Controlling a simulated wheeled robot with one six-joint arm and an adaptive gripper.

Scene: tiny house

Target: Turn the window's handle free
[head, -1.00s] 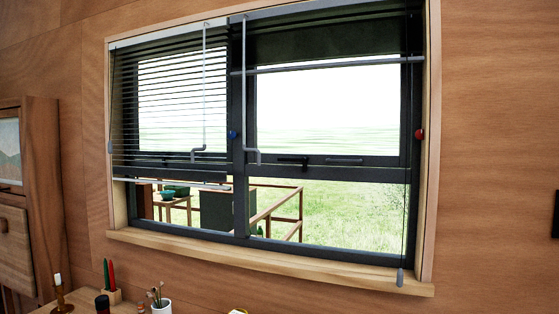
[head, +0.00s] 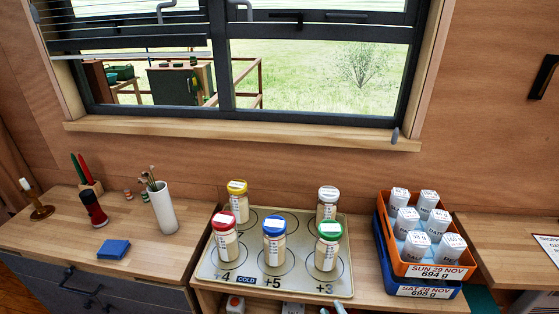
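The window (head: 322,118) fills the upper part of the head view, with a dark frame and a lower fixed pane onto grass. On its middle crossbar, at the top edge of the view, a black handle (head: 287,16) lies roughly level. A second, greyer bar (head: 347,17) sits to its right on the same crossbar. The upper panes are mostly cut off.
A wooden sill (head: 240,132) runs below the window. Blinds (head: 130,30) hang at the upper left. Below stand a tray of several capped jars (head: 330,283), an orange crate of bottles (head: 436,272), a white brush cup (head: 163,208) and a blue block (head: 114,249).

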